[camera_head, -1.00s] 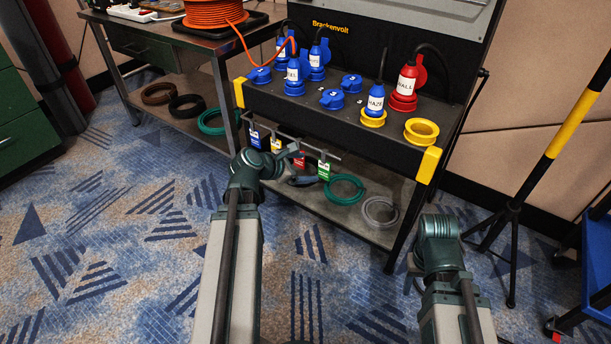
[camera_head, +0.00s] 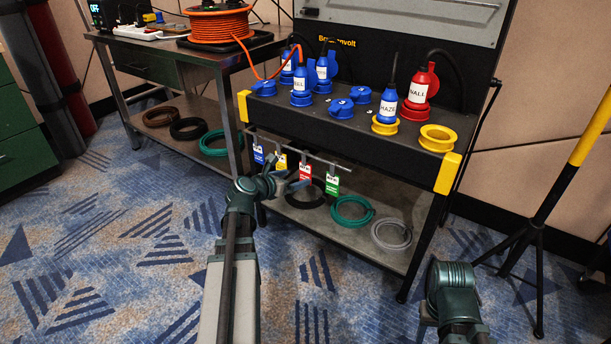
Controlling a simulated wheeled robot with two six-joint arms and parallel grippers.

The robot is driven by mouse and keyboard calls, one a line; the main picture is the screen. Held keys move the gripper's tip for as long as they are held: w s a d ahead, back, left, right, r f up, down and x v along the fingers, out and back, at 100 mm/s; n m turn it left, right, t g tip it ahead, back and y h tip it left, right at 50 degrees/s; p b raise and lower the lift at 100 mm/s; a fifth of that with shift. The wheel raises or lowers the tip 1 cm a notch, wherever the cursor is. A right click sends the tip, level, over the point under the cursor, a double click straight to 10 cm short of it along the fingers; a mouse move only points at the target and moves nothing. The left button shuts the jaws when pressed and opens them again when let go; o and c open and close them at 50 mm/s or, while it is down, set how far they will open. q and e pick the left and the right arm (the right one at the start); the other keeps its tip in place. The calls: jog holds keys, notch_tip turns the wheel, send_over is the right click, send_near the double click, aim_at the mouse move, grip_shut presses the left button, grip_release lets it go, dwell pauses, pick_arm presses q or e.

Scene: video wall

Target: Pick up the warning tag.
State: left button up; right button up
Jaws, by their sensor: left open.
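Several small tags hang in a row from a rail under the front of the black panel: a blue tag (camera_head: 258,154), a yellow tag (camera_head: 281,163), a red tag (camera_head: 305,169) and a green tag (camera_head: 333,184). Their print is too small to read, so I cannot tell which one is the warning tag. My left gripper (camera_head: 293,184) is open, just below the yellow and red tags in the picture. It holds nothing that I can see. My right arm shows at the lower right, but its gripper is not visible.
The black panel (camera_head: 340,130) carries blue, red and yellow plugs and sockets above the tags. Coiled cables lie on the lower shelf (camera_head: 325,215). A workbench (camera_head: 205,45) stands at the left, a yellow-black tripod stand (camera_head: 540,215) at the right. The carpet in front is clear.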

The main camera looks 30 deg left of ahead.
aim_at(305, 176)
pick_arm(q)
jog(key=shift+b+x, duration=0.3)
jog(key=shift+x, duration=0.95)
jog(key=b+x, duration=0.1)
jog(key=x, duration=0.1)
jog(key=b+x, duration=0.1)
jog(key=x, duration=0.2)
jog(key=shift+s+a+f+b, duration=0.1)
jog(key=shift+s+f+b, duration=0.1)
jog(key=shift+f+b, duration=0.15)
jog(key=shift+w+f, duration=0.1)
jog(key=shift+w, duration=0.1)
jog(key=c, duration=1.4)
jog(key=shift+c, duration=0.2)
